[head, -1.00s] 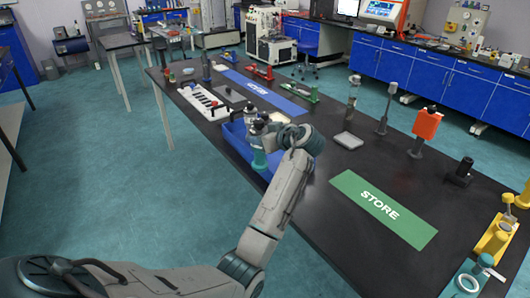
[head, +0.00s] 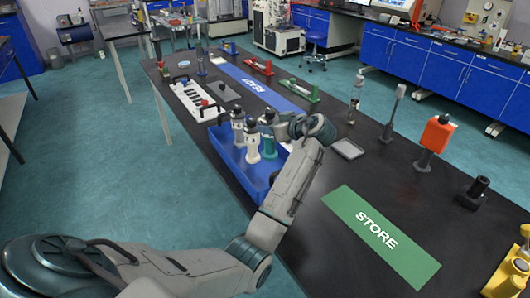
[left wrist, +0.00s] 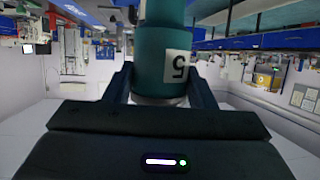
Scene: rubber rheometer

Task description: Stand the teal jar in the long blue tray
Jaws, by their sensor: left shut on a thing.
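The teal jar (head: 269,148) is upright, with a pale label, at the right side of the long blue tray (head: 232,177). My left gripper (head: 273,131) is shut on it from the right. In the left wrist view the teal jar (left wrist: 163,62) fills the space between the fingers, and its label reads 5, upside down. Two other jars, a pale one (head: 238,128) and a pale and dark one (head: 252,143), stand upright in the tray beside it. I cannot tell whether the teal jar's base touches the tray floor. My right gripper is not in view.
A green STORE mat (head: 380,236) lies bare on the black bench. A grey dish (head: 348,149) and an orange-headed stand (head: 434,138) are to the right. A white rack (head: 192,101) and a blue mat (head: 262,87) lie behind the tray.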

